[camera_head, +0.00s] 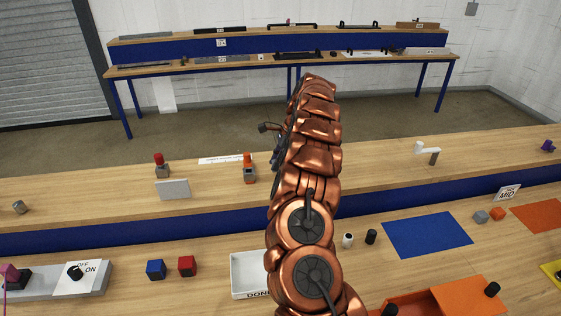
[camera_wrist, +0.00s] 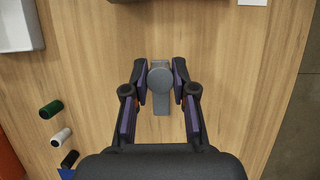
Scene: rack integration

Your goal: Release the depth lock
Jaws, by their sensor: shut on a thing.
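In the wrist view, a grey piece with a round head and a flat lever-like tail (camera_wrist: 161,104) stands over the wooden surface. It looks like the depth lock, but no label shows on it. My gripper (camera_wrist: 160,69) has its two purple-padded fingers on either side of the round head, shut on it. The tail points back toward my palm, between the fingers. In the head view my copper arm covers the grey piece and most of the gripper.
In the head view, two red-topped pieces (camera_head: 161,166) (camera_head: 249,169) stand on the raised shelf left of my arm. A white tray (camera_head: 246,262) is below.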

